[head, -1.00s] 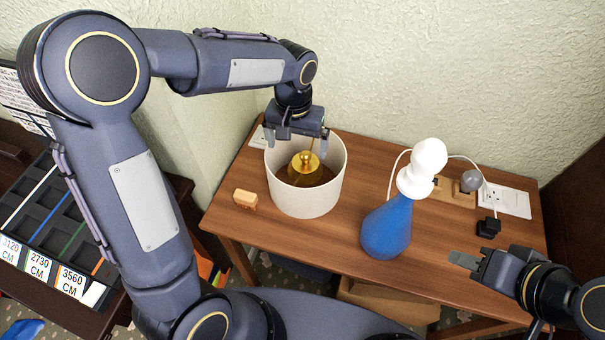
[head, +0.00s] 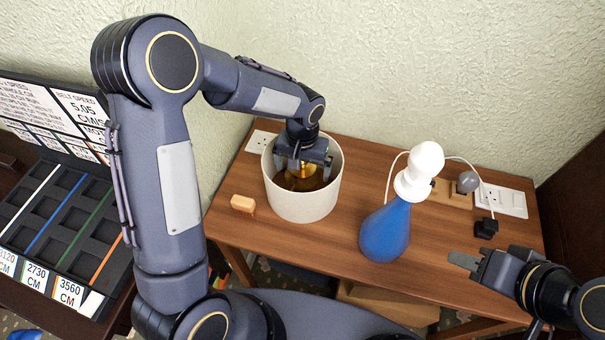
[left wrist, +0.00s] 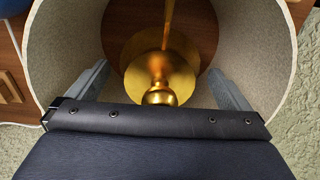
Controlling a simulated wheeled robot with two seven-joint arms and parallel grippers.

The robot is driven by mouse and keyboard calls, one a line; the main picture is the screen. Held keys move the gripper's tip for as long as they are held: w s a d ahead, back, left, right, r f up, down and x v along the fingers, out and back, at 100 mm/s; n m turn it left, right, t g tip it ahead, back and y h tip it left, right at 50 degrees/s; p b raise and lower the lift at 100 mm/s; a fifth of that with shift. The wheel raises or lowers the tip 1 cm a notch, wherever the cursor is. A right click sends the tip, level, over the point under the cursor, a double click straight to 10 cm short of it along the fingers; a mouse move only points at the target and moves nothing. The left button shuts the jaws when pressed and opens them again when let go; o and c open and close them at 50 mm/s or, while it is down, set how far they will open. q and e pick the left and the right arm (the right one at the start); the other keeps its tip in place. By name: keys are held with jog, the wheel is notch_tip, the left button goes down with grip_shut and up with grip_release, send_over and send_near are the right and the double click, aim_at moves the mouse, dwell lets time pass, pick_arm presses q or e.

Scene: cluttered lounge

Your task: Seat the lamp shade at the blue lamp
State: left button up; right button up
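The lamp shade (head: 310,206) is a cream drum standing upright on the wooden table, with a gold fitting (head: 304,184) inside it. The blue lamp (head: 385,232) stands to its right, with a white bulb (head: 426,161) on top. My left gripper (head: 303,170) reaches down into the top of the shade. In the left wrist view its two fingers (left wrist: 160,75) are wide apart, one on each side of the gold fitting's round knob (left wrist: 160,95), with gaps between. My right gripper (head: 465,261) is right of the blue lamp, over the table's front; its finger gap is unclear.
A small tan block (head: 243,203) lies left of the shade. A wooden block (head: 452,194), grey ball, white socket panel (head: 513,203) and black plug (head: 486,228) are at the back right, with a white cord behind the lamp. Bare tabletop (head: 357,180) lies between shade and lamp.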

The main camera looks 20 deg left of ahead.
pick_arm(q)
jog(key=c, duration=0.7)
jog(key=shift+c, duration=0.2)
jog(key=shift+r, duration=0.1)
